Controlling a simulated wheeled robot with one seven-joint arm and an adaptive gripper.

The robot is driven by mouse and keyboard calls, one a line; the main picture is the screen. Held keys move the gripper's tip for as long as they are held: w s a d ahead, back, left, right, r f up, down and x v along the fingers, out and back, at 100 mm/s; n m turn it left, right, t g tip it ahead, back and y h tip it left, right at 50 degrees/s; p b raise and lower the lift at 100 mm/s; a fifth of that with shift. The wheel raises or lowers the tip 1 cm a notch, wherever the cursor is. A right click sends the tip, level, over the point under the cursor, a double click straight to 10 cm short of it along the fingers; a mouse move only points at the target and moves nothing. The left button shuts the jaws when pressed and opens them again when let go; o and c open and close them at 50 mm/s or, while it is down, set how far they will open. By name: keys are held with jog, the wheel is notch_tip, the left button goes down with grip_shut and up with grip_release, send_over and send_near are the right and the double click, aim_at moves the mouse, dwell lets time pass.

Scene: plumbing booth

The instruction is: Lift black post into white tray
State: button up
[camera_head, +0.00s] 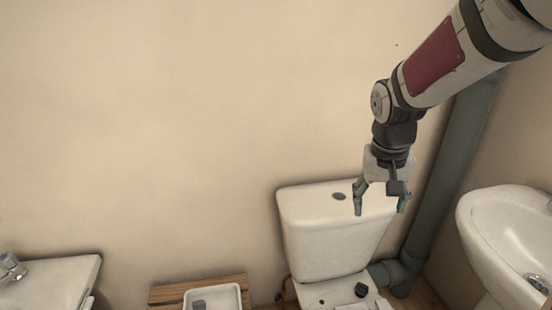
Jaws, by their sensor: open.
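A small black object, seemingly the black post (361,289), stands on the toilet just in front of the cistern, near the bottom of the view. The white tray (238,302) is at the bottom centre-left, on a wooden slatted surface, and is cut off by the frame edge. A small grey block (199,305) lies in it. My gripper (381,211) is open, fingers pointing down, with nothing between them. It appears over the cistern's right part, higher in the picture than the black object and apart from it.
The toilet cistern (333,235) stands against the wall with a grey pipe (447,170) to its right. A white basin (505,240) is at the right edge and another sink (50,283) at the lower left. The wooden slatted surface (170,294) bears the tray. The wall is bare.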

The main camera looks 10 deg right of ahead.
jog(key=w+d+f+m+g+b, duration=0.1)
jog(key=w+d+f+b, duration=0.25)
jog(key=f, duration=0.55)
jog(key=w+d+f+m+b, duration=0.1)
jog(key=w+d+f+b, duration=0.2)
jog(key=f, duration=0.6)
jog(key=m+y+b, duration=0.2)
jog(key=b, duration=0.2)
send_over(363, 287)
notch_tip(363, 287, down, 20)
jog(key=shift+g, duration=0.3)
notch_tip(363, 287, down, 14)
jog(key=b, duration=0.4)
jog(key=shift+w+b, duration=0.1)
jog(key=shift+b, duration=0.2)
jog(key=shift+c, duration=0.5)
jog(key=c, duration=1.2)
jog(key=o, duration=0.5)
jog(key=c, duration=0.4)
jog(key=shift+r+p, duration=1.3)
jog(key=shift+r, duration=0.7)
